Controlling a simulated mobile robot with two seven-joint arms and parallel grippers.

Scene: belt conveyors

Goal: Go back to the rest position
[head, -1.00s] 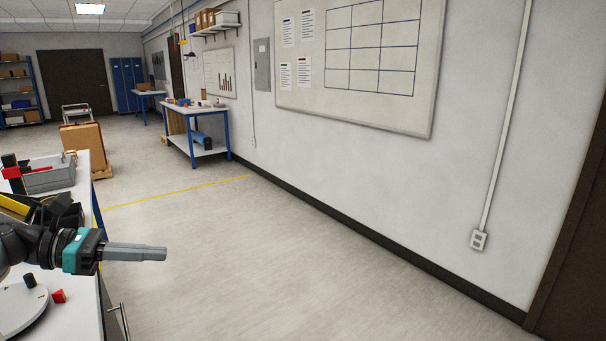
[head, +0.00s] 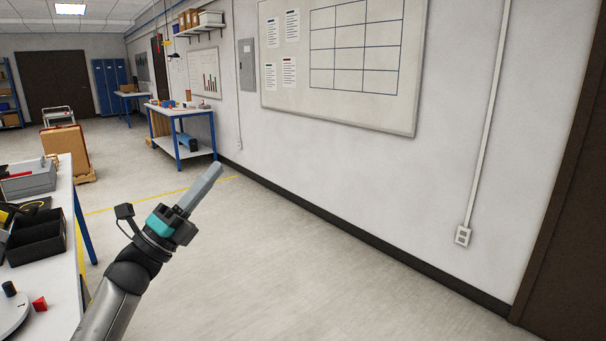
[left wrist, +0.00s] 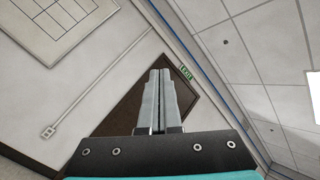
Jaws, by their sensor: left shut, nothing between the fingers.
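My left gripper (head: 213,170) is raised over the open floor to the right of the white work table (head: 62,240). Its grey fingers are together with nothing between them, and they point up and to the right. In the left wrist view the shut fingers (left wrist: 159,75) stand out against a dark door, the wall and the ceiling. My right gripper is in neither view.
A workbench (head: 180,112) stands by the wall. The floor (head: 250,260) is clear.

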